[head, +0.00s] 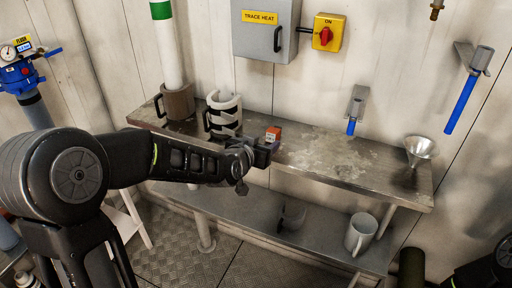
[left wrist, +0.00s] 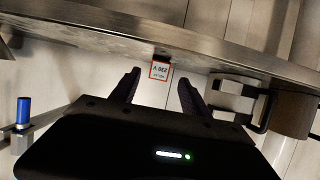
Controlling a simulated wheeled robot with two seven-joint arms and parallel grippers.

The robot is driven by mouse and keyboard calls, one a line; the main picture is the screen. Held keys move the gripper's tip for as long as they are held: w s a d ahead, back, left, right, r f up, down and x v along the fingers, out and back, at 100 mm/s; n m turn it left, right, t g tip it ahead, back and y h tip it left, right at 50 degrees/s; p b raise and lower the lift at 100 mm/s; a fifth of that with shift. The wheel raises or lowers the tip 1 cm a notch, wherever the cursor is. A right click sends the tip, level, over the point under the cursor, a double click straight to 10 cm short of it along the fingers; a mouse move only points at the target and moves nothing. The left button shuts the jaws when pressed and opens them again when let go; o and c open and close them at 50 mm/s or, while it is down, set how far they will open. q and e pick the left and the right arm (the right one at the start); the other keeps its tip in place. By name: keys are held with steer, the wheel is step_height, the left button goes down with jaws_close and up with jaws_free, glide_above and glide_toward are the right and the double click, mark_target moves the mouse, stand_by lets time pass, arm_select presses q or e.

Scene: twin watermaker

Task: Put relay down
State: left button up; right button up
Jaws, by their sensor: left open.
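The relay is a small orange-red block (head: 273,134) with a pale printed label, at the steel bench just beyond my left gripper. In the left wrist view the relay (left wrist: 160,70) shows its white, red-edged label face near the bench edge. My left gripper (head: 264,152) is at the front edge of the bench. Its two dark fingers (left wrist: 158,84) are spread apart, with the relay showing in the gap between their tips and no finger visibly touching it. How the relay is supported underneath is hidden. My right gripper is not visible.
The steel bench (head: 342,161) has clear room right of the relay, up to a metal funnel (head: 419,149). A banded mug-like holder (head: 223,113) and a brown-grey mug (head: 179,101) stand to its left. A grey mug (head: 360,234) is on the lower shelf.

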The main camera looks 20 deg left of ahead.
arm_select(q)
steer(key=v, duration=0.5)
steer(key=shift+s+r, duration=0.15)
steer(key=shift+s, duration=0.25)
stand_by(0.3)
steer(key=s+d+f+g+h, duration=0.1)
steer(key=s+d+f+g, duration=0.2)
steer(key=f, duration=0.6)
steer(key=s+d+f+g, duration=0.2)
steer(key=s+f, duration=0.3)
steer(key=f, duration=0.4)
steer(key=s+d+f+g+h, duration=0.1)
steer(key=s+d+f+g, duration=0.15)
steer(key=f, duration=0.75)
steer(key=s+d+f+n+g, duration=0.1)
steer(key=s+d+f, duration=0.1)
steer(key=s+f, duration=0.2)
steer(key=s+d+f+g+h, duration=0.1)
steer(key=s+d+f+g, duration=0.1)
steer(key=s, duration=0.7)
steer(key=s+d+f+n+g, duration=0.1)
steer(key=s+d+f+g, duration=0.1)
steer(key=s+d+f, duration=0.2)
steer(key=s+f, duration=0.1)
steer(key=s, duration=0.2)
steer(key=shift+f+n+p, duration=0.3)
steer(key=shift+f, duration=0.1)
steer(key=shift+o, duration=0.5)
steer(key=shift+w, duration=0.1)
